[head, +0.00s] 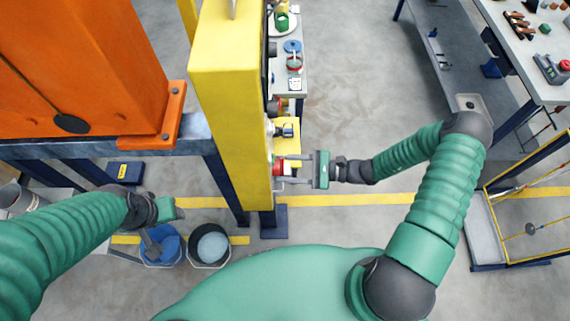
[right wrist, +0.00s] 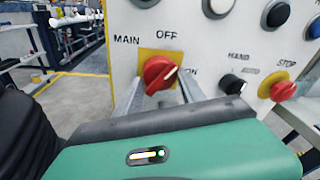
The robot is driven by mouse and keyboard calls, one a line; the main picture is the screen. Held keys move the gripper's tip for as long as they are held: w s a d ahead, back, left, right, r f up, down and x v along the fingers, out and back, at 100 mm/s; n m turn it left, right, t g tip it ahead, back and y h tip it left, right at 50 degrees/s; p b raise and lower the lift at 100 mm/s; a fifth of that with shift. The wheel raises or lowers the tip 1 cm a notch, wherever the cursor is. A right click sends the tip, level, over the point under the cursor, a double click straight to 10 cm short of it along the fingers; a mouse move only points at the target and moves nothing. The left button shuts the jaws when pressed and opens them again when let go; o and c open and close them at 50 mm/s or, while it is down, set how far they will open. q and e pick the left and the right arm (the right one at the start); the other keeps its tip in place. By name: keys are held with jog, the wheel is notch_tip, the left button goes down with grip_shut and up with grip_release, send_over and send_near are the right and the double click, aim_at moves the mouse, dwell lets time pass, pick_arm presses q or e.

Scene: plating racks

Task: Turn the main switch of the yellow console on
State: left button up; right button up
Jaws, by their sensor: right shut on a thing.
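The yellow console (head: 225,100) stands upright in the middle of the head view, its panel facing right. In the right wrist view its main switch (right wrist: 158,72) is a red knob on a yellow plate, under "OFF", with "MAIN" to the left and "ON" at lower right. A white mark on the knob slants up to the right. My right gripper (head: 280,170) is at the panel, its two fingers on either side of the knob, shut on it; the fingers also show in the right wrist view (right wrist: 160,82). My left gripper (head: 152,242) hangs at lower left, its jaws unclear.
A black knob (right wrist: 232,84) and a red stop button (right wrist: 283,88) sit right of the switch. A blue bucket (head: 162,262) and another bucket (head: 209,247) stand at lower left. An orange machine (head: 80,60) stands left of the console. Floor right of the console is open.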

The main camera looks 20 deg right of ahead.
jog(key=m, duration=0.3)
jog(key=m+g+p, duration=0.1)
jog(key=m, duration=0.2)
jog(key=m+p, duration=0.1)
jog(key=m, duration=0.2)
jog(key=shift+w+d+r+g, duration=0.1)
jog(key=shift+r+g, duration=0.2)
jog(key=shift+g, duration=0.1)
jog(key=shift+m, duration=0.4)
jog(key=o, duration=1.3)
jog(key=shift+d+f, duration=0.1)
jog(key=shift+f, duration=0.05)
jog(key=shift+o, duration=0.2)
